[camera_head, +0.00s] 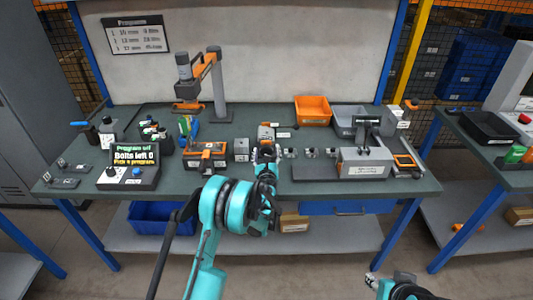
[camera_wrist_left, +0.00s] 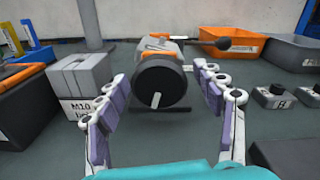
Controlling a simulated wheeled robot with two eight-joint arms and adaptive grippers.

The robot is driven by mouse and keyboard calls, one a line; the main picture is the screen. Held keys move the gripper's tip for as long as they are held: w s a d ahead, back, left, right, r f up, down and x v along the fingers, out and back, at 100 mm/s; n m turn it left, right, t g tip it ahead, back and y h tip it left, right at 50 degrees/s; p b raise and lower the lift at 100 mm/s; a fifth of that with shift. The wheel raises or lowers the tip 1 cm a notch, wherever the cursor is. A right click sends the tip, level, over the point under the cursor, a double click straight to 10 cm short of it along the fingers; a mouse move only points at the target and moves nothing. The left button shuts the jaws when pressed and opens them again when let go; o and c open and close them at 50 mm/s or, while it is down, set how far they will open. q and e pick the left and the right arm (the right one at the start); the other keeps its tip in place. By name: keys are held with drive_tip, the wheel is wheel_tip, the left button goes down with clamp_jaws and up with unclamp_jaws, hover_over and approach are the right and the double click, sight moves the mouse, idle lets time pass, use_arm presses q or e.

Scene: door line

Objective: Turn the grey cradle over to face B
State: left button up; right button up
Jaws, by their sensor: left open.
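The grey cradle (camera_head: 266,131) with orange parts stands mid-bench in the head view, partly hidden by my left arm. In the left wrist view the cradle (camera_wrist_left: 158,46) shows behind a large dark round knob (camera_wrist_left: 160,82) with a white mark low on its face. A lever with a black ball sticks out to its right. No face letter is readable on it. My left gripper (camera_wrist_left: 164,108) is open, its fingers apart on either side of the knob, with nothing seen between them but the knob ahead. My right gripper (camera_head: 371,282) shows only partly at the bottom edge.
A grey block marked M10 (camera_wrist_left: 82,85) stands close left of my left gripper. Small grey pieces (camera_wrist_left: 273,95) sit to the right. An orange bin (camera_head: 313,110) is behind. A grey fixture (camera_head: 364,160) stands right; a display box (camera_head: 128,175) stands left.

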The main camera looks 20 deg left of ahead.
use_arm(q)
drive_tip(key=c, duration=1.2)
drive_tip(key=shift+o, duration=0.2)
drive_tip(key=shift+n+b, duration=0.45)
drive_tip(key=shift+n, duration=1.15)
drive_tip(key=o, duration=1.2)
drive_tip(key=shift+c, duration=0.2)
drive_tip(key=v, duration=1.2)
